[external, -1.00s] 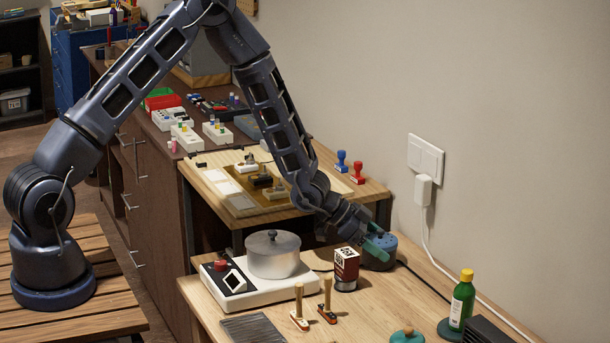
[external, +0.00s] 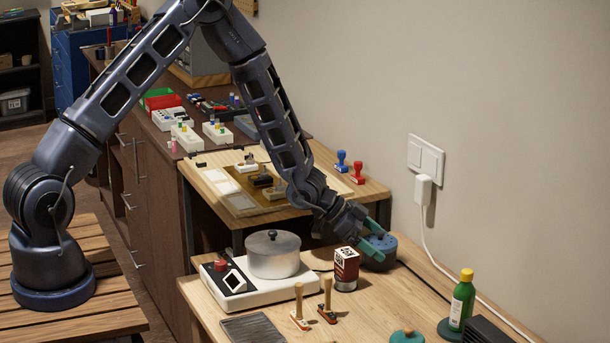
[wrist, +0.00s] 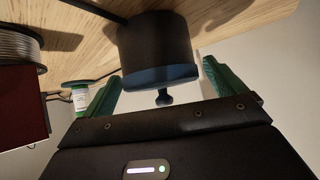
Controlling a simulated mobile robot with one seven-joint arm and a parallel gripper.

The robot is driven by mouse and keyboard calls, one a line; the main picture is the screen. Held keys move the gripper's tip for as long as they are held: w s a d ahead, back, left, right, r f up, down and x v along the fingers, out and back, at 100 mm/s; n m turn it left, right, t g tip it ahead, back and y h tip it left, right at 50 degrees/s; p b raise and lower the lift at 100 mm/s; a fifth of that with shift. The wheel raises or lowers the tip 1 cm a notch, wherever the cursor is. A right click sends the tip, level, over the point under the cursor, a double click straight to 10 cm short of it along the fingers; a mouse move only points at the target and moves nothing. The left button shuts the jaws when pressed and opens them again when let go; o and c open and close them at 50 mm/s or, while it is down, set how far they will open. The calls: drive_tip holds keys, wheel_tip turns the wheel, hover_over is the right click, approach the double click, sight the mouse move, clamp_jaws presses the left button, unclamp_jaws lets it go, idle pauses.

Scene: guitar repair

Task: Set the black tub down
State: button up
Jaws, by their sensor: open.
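The black tub (wrist: 155,45) is a dark round container with a blue lid and a small knob. It stands on the wooden worktop (external: 400,295) near the wall. My gripper (external: 373,238) is at the tub's lid, coming from the upper left. In the wrist view the teal fingers of my gripper (wrist: 161,75) are spread to either side of the tub, with gaps visible. The gripper is open and holds nothing.
The red-and-white box (external: 346,269) stands close beside the tub. A silver pot (external: 273,256) sits on a white hotplate (external: 245,290) to the left. A green bottle (external: 461,300) stands front right. A dark cable runs behind the tub. The worktop between tub and bottle is mostly clear.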

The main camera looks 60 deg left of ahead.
drive_tip(key=s+a+r+n+y, duration=0.1)
drive_tip(key=s+a+r+y, duration=0.2)
drive_tip(key=s+r, duration=0.65)
drive_tip(key=s+a+r+n+g+y, duration=0.1)
drive_tip(key=s+a+r+y, duration=0.15)
drive_tip(key=s+r, duration=0.65)
drive_tip(key=s+a+r+n+y, duration=0.2)
drive_tip(key=s+a+r, duration=0.2)
drive_tip(key=r, duration=0.9)
drive_tip(key=s+d+r+n+g, duration=0.1)
drive_tip(key=s+r, duration=0.2)
drive_tip(key=s, duration=0.7)
drive_tip(key=s+d+r+n+g+h, duration=0.1)
drive_tip(key=s+d+r, duration=0.1)
drive_tip(key=s, duration=0.7)
drive_tip(key=s+d+r+g, duration=0.1)
drive_tip(key=s+d+r, duration=0.1)
drive_tip(key=s, duration=0.8)
drive_tip(key=shift+s+r+n, duration=0.3)
drive_tip(key=shift+r+n, duration=0.1)
drive_tip(key=shift+r, duration=0.45)
drive_tip(key=shift+h, duration=0.25)
